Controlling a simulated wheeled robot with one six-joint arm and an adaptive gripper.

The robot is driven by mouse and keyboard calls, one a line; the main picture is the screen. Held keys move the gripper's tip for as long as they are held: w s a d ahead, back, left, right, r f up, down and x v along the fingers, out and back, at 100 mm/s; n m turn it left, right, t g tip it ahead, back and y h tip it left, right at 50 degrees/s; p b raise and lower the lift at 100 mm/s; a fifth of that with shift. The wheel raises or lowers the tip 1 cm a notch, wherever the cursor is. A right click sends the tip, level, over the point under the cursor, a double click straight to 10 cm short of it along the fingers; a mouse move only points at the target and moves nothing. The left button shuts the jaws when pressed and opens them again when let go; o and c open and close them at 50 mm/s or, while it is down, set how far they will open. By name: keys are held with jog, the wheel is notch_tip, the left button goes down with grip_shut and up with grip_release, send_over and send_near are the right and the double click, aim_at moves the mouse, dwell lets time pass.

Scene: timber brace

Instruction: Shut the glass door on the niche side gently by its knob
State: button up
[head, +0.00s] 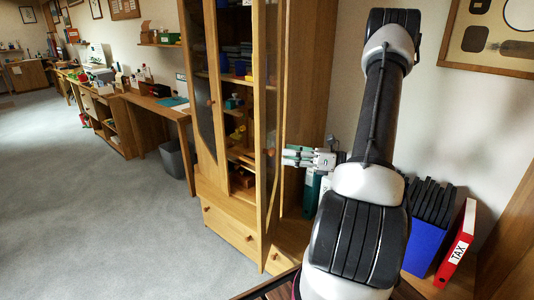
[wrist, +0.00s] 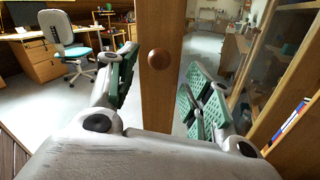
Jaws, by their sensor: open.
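The glass door (head: 272,60) nearest the niche stands open, swung out from the tall wooden cabinet and seen nearly edge-on in the head view. In the wrist view its wooden stile (wrist: 159,110) runs upright between my fingers, with its glass at the right. The round brown knob (wrist: 158,58) sits on the stile, between and ahead of the fingertips. My gripper (head: 287,155) is open with green finger pads, close to the door edge; it also shows in the wrist view (wrist: 162,72). No finger visibly touches the knob.
The cabinet's other glass door (head: 203,90) is at the left. Blue and black binders (head: 427,220) and a red TAX binder (head: 458,243) stand in the niche at right. Drawers (head: 232,230) lie below. The grey carpet (head: 110,220) is open at left.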

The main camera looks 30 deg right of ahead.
aim_at(272, 153)
jog(key=x, duration=0.6)
jog(key=shift+w+a+f, duration=0.1)
jog(key=shift+w+a, duration=0.05)
jog(key=shift+a, duration=0.1)
jog(key=shift+c, duration=0.4)
grip_shut()
